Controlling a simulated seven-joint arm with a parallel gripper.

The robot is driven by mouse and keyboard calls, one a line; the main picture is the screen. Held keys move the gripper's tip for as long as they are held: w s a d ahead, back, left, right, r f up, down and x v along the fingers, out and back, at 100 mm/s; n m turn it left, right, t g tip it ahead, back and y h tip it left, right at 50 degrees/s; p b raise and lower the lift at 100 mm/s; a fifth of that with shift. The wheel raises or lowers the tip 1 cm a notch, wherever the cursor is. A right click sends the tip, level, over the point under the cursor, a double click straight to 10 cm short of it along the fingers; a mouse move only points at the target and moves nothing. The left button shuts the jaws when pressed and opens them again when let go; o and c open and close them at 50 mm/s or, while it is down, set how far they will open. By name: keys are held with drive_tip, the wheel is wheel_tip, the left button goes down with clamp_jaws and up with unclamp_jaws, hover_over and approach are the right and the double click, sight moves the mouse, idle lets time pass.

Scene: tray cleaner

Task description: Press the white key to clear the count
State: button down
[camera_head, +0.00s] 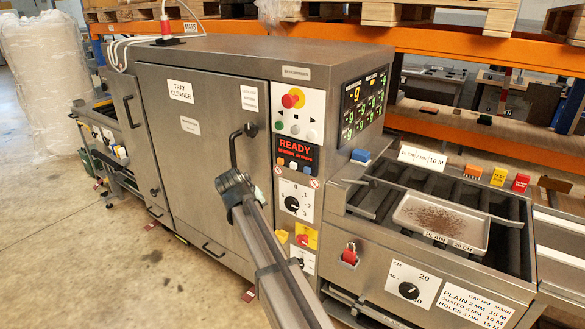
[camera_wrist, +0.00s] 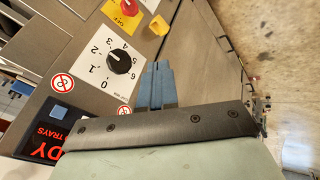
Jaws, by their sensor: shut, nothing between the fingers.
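The white key (camera_head: 294,165) is small and sits in a row of keys under the red-lit READY display (camera_head: 297,150) on the front of the steel tray cleaner. In the wrist view the display (camera_wrist: 45,145) appears upside down and partly cut off by my gripper's body. A blue key (camera_wrist: 60,112) shows beside it; the white key cannot be made out there. My gripper (camera_head: 236,182) is shut and empty, in front of the machine's door, left of and a little below the keys. Its closed blue-grey fingers also show in the wrist view (camera_wrist: 158,85).
A red stop button (camera_head: 290,101) is above the display. A door handle (camera_head: 236,140) sticks out near my gripper. A tray (camera_head: 405,215) lies on rollers at right.

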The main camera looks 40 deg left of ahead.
sight(293, 166)
drive_tip(key=w+r+m+t+h, duration=0.2)
drive_tip(key=w+r+h, duration=0.1)
drive_tip(key=w+r, duration=0.4)
drive_tip(key=shift+a+r+t, duration=0.2)
drive_tip(key=shift+a+t, duration=0.1)
drive_tip(key=shift+a, duration=0.05)
drive_tip(key=shift+w, duration=0.2)
drive_tip(key=w, duration=0.8)
drive_tip(key=shift+w, duration=0.3)
drive_tip(key=shift+w, duration=0.1)
idle(1.7)
drive_tip(key=shift+w, duration=0.3)
